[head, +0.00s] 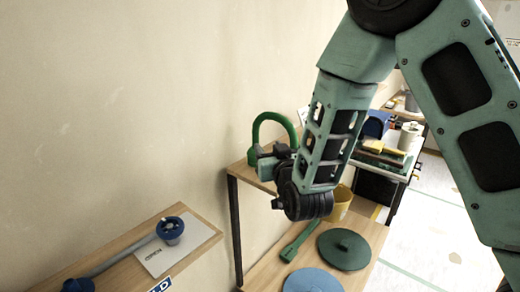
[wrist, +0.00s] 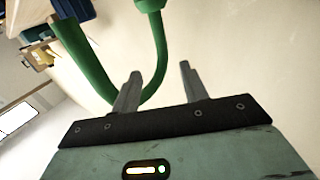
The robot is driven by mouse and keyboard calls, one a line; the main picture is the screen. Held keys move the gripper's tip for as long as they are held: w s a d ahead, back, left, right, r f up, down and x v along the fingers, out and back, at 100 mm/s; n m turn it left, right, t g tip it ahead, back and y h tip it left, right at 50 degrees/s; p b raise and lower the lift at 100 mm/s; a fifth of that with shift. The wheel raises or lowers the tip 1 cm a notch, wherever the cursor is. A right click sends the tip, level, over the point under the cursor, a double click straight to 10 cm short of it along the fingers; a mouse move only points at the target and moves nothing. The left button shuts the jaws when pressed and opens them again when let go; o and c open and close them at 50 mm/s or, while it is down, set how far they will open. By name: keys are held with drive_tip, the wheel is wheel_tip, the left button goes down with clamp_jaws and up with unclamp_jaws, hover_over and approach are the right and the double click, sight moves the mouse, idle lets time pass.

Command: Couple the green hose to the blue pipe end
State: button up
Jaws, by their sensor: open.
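The green hose (head: 276,121) stands up in an arch on a wooden shelf by the wall in the head view. In the wrist view, the green hose (wrist: 160,55) curves past the fingers, one strand showing between the fingertips and passing behind the left finger. My gripper (wrist: 158,80) is open. In the head view, my gripper (head: 264,160) is close to the hose's arch; I cannot tell whether they touch. A blue pipe end (head: 170,230) with a pale centre sits at the end of a grey pipe on the left shelf, well apart from my gripper.
A second blue end piece (head: 78,285) is at the grey pipe's near end. A white sheet (head: 172,258) lies on the left shelf (head: 125,250). Below my arm are a green disc (head: 344,249), a blue disc (head: 312,281), a green tool (head: 299,240) and a yellow bucket (head: 340,205).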

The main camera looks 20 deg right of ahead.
sight(257, 136)
drive_tip(key=w+p, duration=0.2)
drive_tip(key=w, duration=0.4)
drive_tip(key=shift+w+r+p, duration=0.1)
drive_tip(key=shift+w+p, duration=0.1)
drive_tip(key=shift+p, duration=0.15)
drive_tip(key=shift+w+a+f+p, duration=0.1)
drive_tip(key=shift+w+f+p, duration=0.15)
drive_tip(key=shift+w+p, duration=0.6)
drive_tip(key=shift+w+d+f+p, duration=0.15)
drive_tip(key=shift+w+p, duration=0.3)
drive_tip(key=shift+w, duration=0.75)
drive_tip(key=shift+w+a+f+p, duration=0.15)
drive_tip(key=shift+w+f+p, duration=0.15)
drive_tip(key=shift+w+p, duration=0.55)
drive_tip(key=shift+w, duration=0.2)
clamp_jaws()
